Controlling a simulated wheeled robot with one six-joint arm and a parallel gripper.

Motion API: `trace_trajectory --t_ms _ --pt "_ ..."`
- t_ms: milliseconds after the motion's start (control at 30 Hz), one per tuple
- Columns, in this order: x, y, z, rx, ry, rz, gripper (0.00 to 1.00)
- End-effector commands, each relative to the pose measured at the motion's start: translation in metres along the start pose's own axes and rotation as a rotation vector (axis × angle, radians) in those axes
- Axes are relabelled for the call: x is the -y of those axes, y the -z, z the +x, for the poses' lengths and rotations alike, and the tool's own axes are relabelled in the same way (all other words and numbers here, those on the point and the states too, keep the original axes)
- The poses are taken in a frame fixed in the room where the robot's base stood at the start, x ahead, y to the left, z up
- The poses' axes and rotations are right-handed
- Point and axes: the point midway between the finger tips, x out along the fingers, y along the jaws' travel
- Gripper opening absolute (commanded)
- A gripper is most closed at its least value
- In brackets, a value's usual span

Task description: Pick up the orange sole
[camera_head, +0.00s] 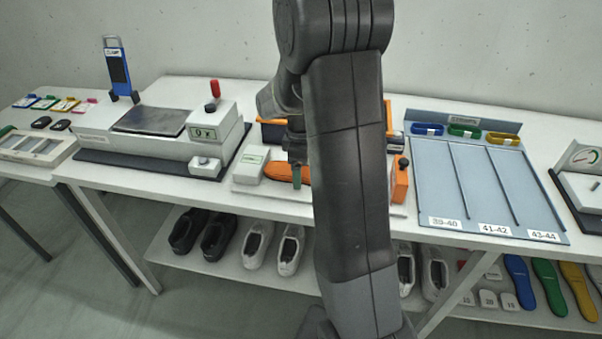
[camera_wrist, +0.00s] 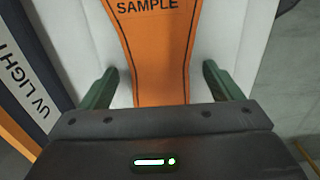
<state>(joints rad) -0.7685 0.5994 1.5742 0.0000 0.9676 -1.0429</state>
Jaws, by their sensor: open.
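The orange sole (camera_wrist: 158,45) lies on a white surface in the wrist view, with the word SAMPLE and dark lines along its edges. In the head view part of it (camera_head: 280,171) shows beside my gripper; my arm hides the rest. My gripper (camera_wrist: 160,68) is open, with one green finger on each side of the sole and a gap to each edge. In the head view my gripper (camera_head: 297,172) is low over the middle of the table. I cannot tell the exact height of the fingertips over the sole.
A UV LIGHT label (camera_wrist: 30,80) stands left of the sole. A press-like machine (camera_head: 160,125) is on the left, a blue sorting tray (camera_head: 430,180) on the right. An orange block with a black knob (camera_head: 400,182) stands right of my arm.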

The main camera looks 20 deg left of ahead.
Motion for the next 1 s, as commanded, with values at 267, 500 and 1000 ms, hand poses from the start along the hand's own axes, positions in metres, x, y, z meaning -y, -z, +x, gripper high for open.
trace_trajectory --t_ms 267,500,1000 --pt "0.000 0.000 0.000 0.000 0.000 0.000 0.42" --pt "0.000 0.000 -0.001 0.000 -0.001 0.000 0.26" --pt "-0.001 0.000 -0.078 -0.002 -0.004 0.000 0.26"
